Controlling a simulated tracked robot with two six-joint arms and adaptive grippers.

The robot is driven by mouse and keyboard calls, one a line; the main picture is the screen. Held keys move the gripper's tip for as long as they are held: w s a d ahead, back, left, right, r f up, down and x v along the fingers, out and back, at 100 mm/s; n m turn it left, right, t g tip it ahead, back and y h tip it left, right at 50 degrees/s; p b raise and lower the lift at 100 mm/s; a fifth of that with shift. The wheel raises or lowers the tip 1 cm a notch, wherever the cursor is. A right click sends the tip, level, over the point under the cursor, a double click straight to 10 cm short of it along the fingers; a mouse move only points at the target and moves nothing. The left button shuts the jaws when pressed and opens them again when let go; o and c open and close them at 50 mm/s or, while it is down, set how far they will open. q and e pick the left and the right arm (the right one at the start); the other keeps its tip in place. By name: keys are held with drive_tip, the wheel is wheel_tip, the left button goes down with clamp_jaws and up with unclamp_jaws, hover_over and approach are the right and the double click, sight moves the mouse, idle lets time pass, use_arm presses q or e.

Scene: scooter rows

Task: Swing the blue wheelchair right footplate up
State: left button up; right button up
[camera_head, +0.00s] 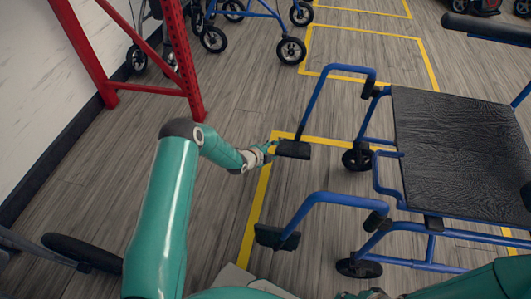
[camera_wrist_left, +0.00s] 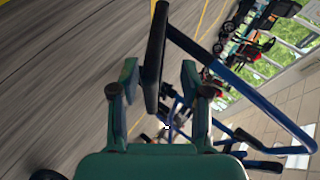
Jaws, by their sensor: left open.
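The blue wheelchair has a dark seat (camera_head: 455,150) and two blue leg tubes reaching left, each ending in a black footplate. The upper one in the head view, the right footplate (camera_head: 293,149), appears folded down at its tube's end. My left gripper (camera_head: 268,151) is open at this footplate's left edge. In the left wrist view the footplate (camera_wrist_left: 156,60) is a dark bar between the spread fingers of my left gripper (camera_wrist_left: 160,85), with a gap visible on each side. The other footplate (camera_head: 277,237) is lower in the head view. My right gripper (camera_head: 374,294) is mostly cut off at the bottom edge.
A red rack post (camera_head: 183,60) stands by the white wall at upper left. A blue wheeled frame (camera_head: 250,14) is at the top. Yellow floor lines (camera_head: 255,215) mark bays. The wooden floor left of the footplates is mostly clear.

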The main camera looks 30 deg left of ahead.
use_arm(q)
drive_tip(key=shift+v, duration=2.55)
drive_tip(key=shift+f, duration=0.1)
